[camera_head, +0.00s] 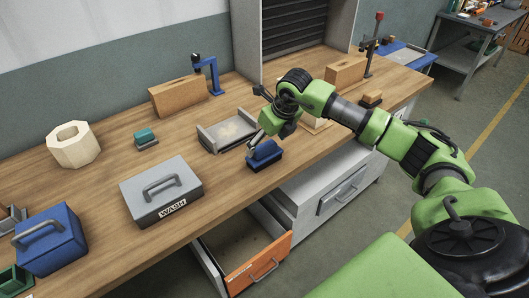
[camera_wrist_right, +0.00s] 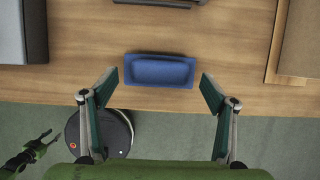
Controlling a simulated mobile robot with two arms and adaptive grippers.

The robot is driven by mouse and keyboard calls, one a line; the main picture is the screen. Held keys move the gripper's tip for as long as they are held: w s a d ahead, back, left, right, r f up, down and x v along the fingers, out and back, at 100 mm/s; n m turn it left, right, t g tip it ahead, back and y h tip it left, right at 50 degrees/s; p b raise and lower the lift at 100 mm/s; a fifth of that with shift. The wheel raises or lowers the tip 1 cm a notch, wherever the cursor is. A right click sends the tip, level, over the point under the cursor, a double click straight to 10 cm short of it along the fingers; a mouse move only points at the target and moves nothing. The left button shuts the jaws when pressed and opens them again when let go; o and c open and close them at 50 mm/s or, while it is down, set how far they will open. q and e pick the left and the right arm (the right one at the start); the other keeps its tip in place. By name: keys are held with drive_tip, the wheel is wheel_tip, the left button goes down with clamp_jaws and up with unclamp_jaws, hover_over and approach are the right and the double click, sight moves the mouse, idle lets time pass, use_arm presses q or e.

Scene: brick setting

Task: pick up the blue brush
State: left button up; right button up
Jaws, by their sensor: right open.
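The blue brush (camera_head: 264,152) lies on the wooden bench close to its front edge, blue back up with a dark underside. In the right wrist view the brush (camera_wrist_right: 160,71) lies crosswise, ahead of and between the fingertips. My right gripper (camera_head: 256,117) is open and empty, above and beside the brush in the head view. In the wrist view its fingers (camera_wrist_right: 159,80) are spread wider than the brush, and do not appear to touch it. A dark and green part at the lower left of the wrist view looks like my left gripper (camera_wrist_right: 30,150); its jaws are unclear.
A grey tray (camera_head: 212,139) stands just behind the brush. A grey WASH box (camera_head: 162,191) stands to its left, and a small teal-topped block (camera_head: 145,136) farther back. An orange-fronted drawer (camera_head: 259,262) is open below the bench. Bare bench lies between the brush and WASH box.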

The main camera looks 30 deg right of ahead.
drive_tip(key=shift+x, duration=1.45)
drive_tip(key=shift+w+r, duration=0.1)
drive_tip(key=c, duration=1.3)
use_arm(q)
drive_tip(key=shift+r, duration=0.5)
use_arm(e)
drive_tip(key=shift+o, duration=0.2)
drive_tip(key=shift+r, duration=0.1)
drive_tip(key=shift+w+r, duration=0.1)
drive_tip(key=shift+r, duration=0.5)
use_arm(q)
wheel_tip(320, 180, down, 5)
drive_tip(key=b, duration=0.4)
drive_tip(key=shift+d+b, duration=0.1)
drive_tip(key=shift+b, duration=0.2)
use_arm(e)
drive_tip(key=s+a+r, duration=0.6)
drive_tip(key=a+r, duration=0.5)
drive_tip(key=a, duration=0.1)
drive_tip(key=shift+s+a+r, duration=0.15)
drive_tip(key=shift+a+r, duration=0.15)
drive_tip(key=shift+r, duration=0.05)
